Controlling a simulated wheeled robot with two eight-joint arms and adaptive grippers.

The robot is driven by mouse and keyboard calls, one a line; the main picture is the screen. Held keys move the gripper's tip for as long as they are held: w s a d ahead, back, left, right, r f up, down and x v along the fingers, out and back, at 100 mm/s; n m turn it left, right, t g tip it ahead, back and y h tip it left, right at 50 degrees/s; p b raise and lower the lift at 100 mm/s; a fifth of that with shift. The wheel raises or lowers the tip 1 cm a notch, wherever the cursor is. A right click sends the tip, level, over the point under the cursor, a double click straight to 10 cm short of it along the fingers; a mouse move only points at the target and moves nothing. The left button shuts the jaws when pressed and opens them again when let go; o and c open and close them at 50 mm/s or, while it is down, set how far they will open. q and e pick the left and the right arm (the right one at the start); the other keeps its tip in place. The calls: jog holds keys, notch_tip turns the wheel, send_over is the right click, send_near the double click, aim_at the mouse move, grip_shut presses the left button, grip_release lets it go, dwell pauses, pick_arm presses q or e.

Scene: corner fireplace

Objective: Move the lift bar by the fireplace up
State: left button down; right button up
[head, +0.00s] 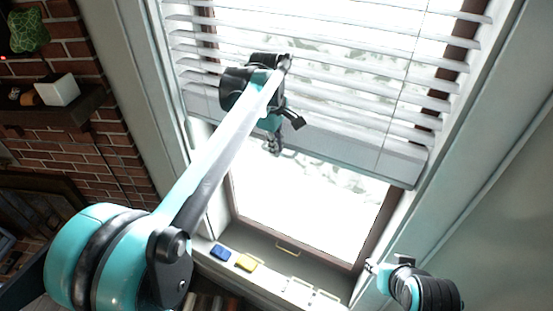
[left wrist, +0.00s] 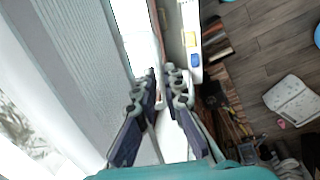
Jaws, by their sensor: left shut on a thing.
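The lift bar (head: 365,166) is the thick pale bottom rail of the white slatted blind (head: 350,95) on the window. It hangs part way down, with bare glass below it. My left gripper (head: 275,146) is at the bar's lower edge, left of its middle, shut on the bar. In the left wrist view my dark fingers (left wrist: 163,78) are close together beside the blind (left wrist: 85,50); the exact contact is hard to see. My right gripper (head: 387,264) is low at the window's right side, apart from the bar; its opening is unclear.
A blue sponge (head: 220,252) and a yellow sponge (head: 246,262) lie on the window sill (head: 275,282). The brick fireplace wall (head: 90,150) with a wooden mantel (head: 50,110) is at left. An open book (left wrist: 293,100) lies on the floor.

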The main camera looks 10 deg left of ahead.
pick_arm(q)
notch_tip(320, 180, up, 22)
jog(key=p, duration=0.4)
jog(key=shift+p, duration=0.4)
jog(key=c, duration=1.6)
grip_release()
jog(key=shift+r, duration=0.1)
pick_arm(e)
notch_tip(320, 180, up, 6)
pick_arm(q)
notch_tip(320, 180, down, 16)
jog(key=b, duration=0.3)
jog(key=shift+r, duration=0.2)
notch_tip(320, 180, down, 18)
jog(key=b, duration=0.9)
pick_arm(e)
notch_tip(320, 180, down, 12)
pick_arm(q)
jog(key=shift+r, duration=0.2)
pick_arm(e)
jog(key=shift+w, duration=0.1)
